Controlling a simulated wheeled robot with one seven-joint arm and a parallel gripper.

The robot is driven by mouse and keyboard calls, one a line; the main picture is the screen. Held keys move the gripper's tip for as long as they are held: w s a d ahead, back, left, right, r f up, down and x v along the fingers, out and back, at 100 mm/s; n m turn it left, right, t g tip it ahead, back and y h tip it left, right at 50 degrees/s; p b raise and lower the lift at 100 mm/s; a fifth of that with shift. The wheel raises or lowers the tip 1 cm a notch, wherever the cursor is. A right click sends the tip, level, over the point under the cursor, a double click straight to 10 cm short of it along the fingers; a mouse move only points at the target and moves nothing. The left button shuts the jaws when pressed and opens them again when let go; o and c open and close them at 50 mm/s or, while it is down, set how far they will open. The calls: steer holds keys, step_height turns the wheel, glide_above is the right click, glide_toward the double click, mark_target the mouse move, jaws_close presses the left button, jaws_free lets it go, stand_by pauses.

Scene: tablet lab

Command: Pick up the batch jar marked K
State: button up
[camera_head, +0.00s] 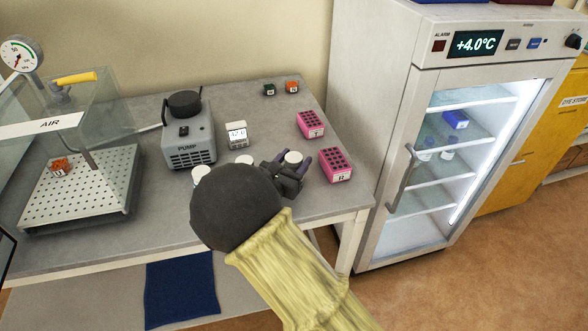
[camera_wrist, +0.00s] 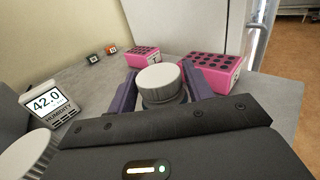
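A jar with a white ribbed cap (camera_head: 293,157) stands near the right part of the bench. In the wrist view the same cap (camera_wrist: 160,80) sits between the two purple fingers of my gripper (camera_wrist: 160,92). The head view shows my gripper (camera_head: 287,172) reaching around this jar from the front. The fingers flank the jar closely; I cannot tell whether they press on it. Its label is hidden, so no letter K shows. Two more white caps, one left of my gripper (camera_head: 245,159) and one partly behind my wrist (camera_head: 201,173), show without readable labels.
Pink racks (camera_head: 310,124) (camera_head: 336,165) stand behind and right of the jar. A humidity meter (camera_head: 237,135), the pump (camera_head: 188,140) and a clear air chamber (camera_head: 75,185) stand to the left. Small green (camera_head: 269,89) and orange (camera_head: 292,87) blocks lie at the back. A fridge (camera_head: 375,120) stands right of the bench.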

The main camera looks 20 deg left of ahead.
steer(key=c, duration=0.7)
steer(key=shift+o, duration=0.2)
steer(key=shift+r, duration=0.1)
step_height(320, 180, up, 10)
steer(key=shift+f, duration=0.1)
